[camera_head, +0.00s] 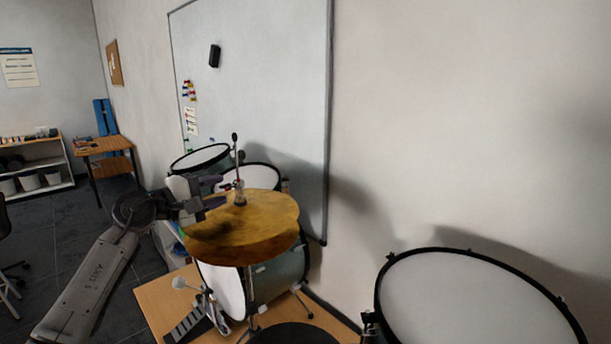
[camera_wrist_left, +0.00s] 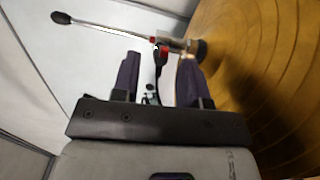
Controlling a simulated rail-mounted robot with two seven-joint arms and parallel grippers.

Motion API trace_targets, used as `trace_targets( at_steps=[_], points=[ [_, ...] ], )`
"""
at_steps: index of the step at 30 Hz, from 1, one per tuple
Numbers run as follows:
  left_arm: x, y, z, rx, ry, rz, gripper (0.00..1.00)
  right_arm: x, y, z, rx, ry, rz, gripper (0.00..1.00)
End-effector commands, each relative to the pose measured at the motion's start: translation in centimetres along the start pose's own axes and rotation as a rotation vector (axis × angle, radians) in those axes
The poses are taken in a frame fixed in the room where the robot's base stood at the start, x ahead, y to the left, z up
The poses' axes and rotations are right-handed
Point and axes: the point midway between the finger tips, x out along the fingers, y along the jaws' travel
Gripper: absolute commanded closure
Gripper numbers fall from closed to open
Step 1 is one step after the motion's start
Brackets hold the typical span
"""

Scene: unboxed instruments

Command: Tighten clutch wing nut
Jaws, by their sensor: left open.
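The hi-hat clutch (camera_head: 239,193) sits on the rod above the brass-coloured cymbals (camera_head: 245,222). In the left wrist view, the clutch (camera_wrist_left: 192,46) is a small metal piece with red parts and a dark round end beside the cymbal (camera_wrist_left: 265,70). A small red and dark piece (camera_wrist_left: 163,52) at its side may be the wing nut. My left gripper (camera_head: 219,191) is open, just left of the clutch and above the cymbal's edge. Its two dark fingers (camera_wrist_left: 160,66) point toward the clutch with the red piece between their tips. Whether they touch it I cannot tell.
The thin pull rod (camera_head: 235,155) with a dark tip stands up above the clutch. Drums stand behind the cymbals, and a large white drum (camera_head: 470,300) is at the front right. A pedal and beater (camera_head: 190,300) are below. A whiteboard (camera_head: 255,90) hangs on the wall.

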Motion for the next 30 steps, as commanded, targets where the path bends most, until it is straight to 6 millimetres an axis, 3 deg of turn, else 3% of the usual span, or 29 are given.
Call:
trace_targets(
  at_steps=[15,30],
  points=[
    [-4.8,-0.3,-0.1,0.000,0.002,0.000,0.60,2.4,-0.2,0.8,0.003,0.000,-0.002,0.60],
    [-5.8,-0.1,0.0,-0.001,0.001,-0.001,0.60,2.7,-0.4,0.8,0.009,0.001,-0.007,0.60]
  ],
)
